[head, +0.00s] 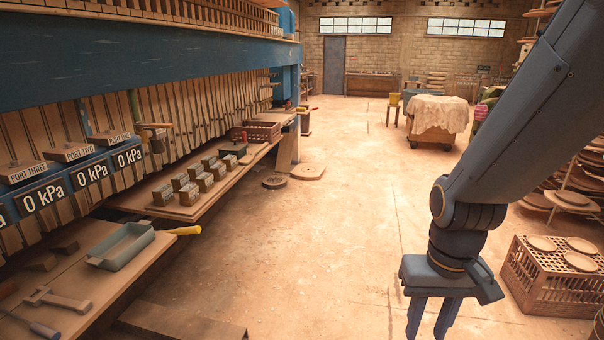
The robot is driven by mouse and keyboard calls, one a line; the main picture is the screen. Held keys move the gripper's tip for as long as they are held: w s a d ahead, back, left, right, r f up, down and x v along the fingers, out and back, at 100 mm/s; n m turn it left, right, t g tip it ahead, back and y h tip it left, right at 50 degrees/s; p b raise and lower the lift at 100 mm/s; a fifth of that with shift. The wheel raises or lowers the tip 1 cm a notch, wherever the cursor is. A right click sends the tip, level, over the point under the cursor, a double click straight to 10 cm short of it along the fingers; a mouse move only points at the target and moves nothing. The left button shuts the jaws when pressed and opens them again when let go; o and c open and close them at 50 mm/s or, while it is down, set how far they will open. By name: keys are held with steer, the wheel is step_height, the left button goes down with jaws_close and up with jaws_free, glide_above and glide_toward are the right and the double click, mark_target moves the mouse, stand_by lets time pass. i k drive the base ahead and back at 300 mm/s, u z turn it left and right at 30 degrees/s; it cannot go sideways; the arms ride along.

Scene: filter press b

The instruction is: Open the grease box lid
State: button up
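My gripper (431,322) hangs at the lower right over bare floor, pointing down. Its two fingers are apart with nothing seen between them; the tips run close to or past the bottom edge of the picture. No box is clearly marked as the grease box. A small dark box (232,150) with a flat top sits on the long bench at the left, beyond the rows of blocks. It is too small to tell whether it is the grease box or has a lid. My gripper is far from it, to the right and nearer.
The filter press (150,52) runs along the left. The bench (160,212) below holds grey-topped blocks (189,193) and a brown crate (257,131). A grey-green tray (121,247) lies on the near table. Another crate (548,285) stands right of my gripper. The middle floor is clear.

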mark_target(230, 147)
steer(key=u, duration=0.1)
steer(key=i, duration=1.8)
steer(key=u, duration=0.55)
steer(key=i, duration=1.95)
steer(key=u, duration=0.7)
steer(key=i, duration=0.8)
steer(key=u, duration=0.15)
